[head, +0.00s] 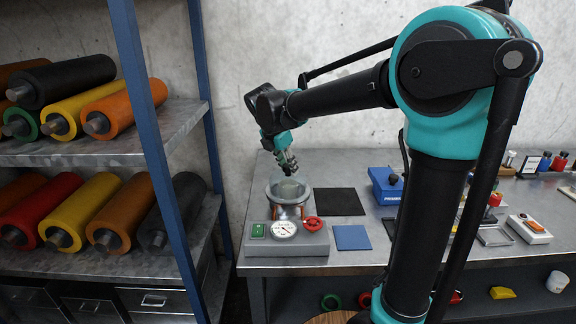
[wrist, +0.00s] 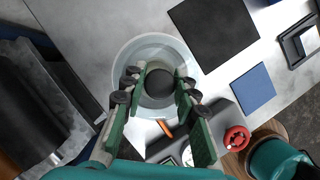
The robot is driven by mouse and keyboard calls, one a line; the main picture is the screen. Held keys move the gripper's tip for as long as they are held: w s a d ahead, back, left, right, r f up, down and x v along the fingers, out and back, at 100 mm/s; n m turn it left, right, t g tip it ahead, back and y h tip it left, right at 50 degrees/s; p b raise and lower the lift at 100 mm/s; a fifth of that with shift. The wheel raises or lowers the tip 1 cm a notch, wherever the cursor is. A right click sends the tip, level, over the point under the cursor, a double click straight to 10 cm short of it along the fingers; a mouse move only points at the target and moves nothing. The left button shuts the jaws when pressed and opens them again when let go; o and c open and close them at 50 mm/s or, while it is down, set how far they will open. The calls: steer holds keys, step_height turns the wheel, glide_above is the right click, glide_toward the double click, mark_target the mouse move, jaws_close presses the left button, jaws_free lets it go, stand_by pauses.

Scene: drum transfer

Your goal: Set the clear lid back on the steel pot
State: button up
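The clear lid (head: 272,189) is a pale, see-through round piece over the steel pot (head: 287,211) on the left of the bench. In the wrist view the lid (wrist: 126,60) is a wide, glassy disc with a dark round knob (wrist: 159,88) at its middle. My gripper (head: 288,168) points down above the pot, its tips at the lid's top. In the wrist view my gripper (wrist: 160,80) has one finger on each side of the knob, seemingly shut on it. The pot is mostly hidden under the lid there. I cannot tell whether lid and rim touch.
A grey control box (head: 287,248) with a gauge and red knob stands in front of the pot. A black mat (head: 339,202) and blue mat (head: 351,237) lie to the right, both bare. A blue box (head: 385,186) stands beyond. A shelf of rollers (head: 80,147) is left.

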steer(key=o, duration=0.4)
steer(key=v, duration=1.3)
steer(key=shift+w+d+r, duration=0.1)
steer(key=shift+d+r, duration=0.05)
